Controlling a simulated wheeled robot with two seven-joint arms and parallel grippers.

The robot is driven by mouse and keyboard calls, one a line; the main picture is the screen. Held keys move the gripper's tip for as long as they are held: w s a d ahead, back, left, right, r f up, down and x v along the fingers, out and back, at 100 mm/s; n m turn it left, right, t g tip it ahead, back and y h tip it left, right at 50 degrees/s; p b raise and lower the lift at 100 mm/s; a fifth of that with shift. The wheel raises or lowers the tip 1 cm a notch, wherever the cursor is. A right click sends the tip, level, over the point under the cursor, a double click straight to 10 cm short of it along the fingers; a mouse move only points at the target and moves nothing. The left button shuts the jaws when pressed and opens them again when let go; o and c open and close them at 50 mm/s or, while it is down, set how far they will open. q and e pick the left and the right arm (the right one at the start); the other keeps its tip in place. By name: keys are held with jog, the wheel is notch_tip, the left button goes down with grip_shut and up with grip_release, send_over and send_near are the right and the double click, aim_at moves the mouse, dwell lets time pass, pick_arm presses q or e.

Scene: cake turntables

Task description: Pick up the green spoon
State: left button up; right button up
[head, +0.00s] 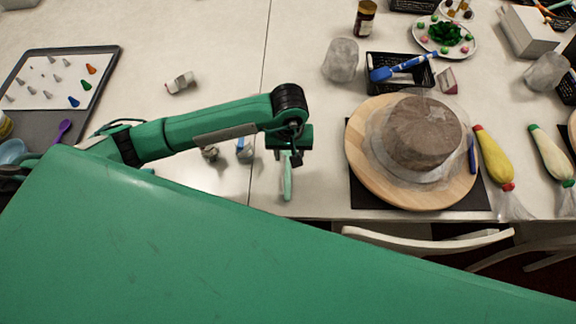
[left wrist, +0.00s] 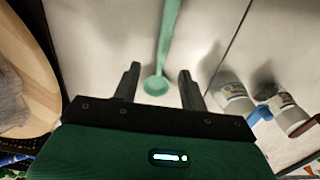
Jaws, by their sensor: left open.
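The green spoon (head: 287,185) lies on the pale table near its front edge, partly hidden under my left gripper (head: 290,158) in the head view. In the left wrist view, the spoon (left wrist: 166,45) has its round bowl end near me and its handle running up out of the picture. My left gripper (left wrist: 159,72) is open, with one finger on each side of the bowl end and clear gaps between. It holds nothing. I cannot tell how high the fingers are above the table. My right gripper is not in view.
Small bottles (left wrist: 232,92) stand right of the gripper in the wrist view. A wooden turntable (head: 362,160) with a brown cake (head: 422,132) is to the right in the head view. A grey tray (head: 105,62) with a purple spoon (head: 64,130) is at left. Chairs (head: 430,238) stand at the front edge.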

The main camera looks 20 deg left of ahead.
aim_at(288, 167)
pick_arm(q)
jog(key=shift+s+f, duration=0.15)
jog(key=shift+f, duration=0.2)
jog(key=f, duration=0.1)
jog(key=f+p, duration=0.1)
jog(key=f, duration=0.1)
jog(key=shift+s+p, duration=0.3)
jog(key=shift+f, duration=0.65)
jog(key=shift+c, duration=0.6)
grip_shut()
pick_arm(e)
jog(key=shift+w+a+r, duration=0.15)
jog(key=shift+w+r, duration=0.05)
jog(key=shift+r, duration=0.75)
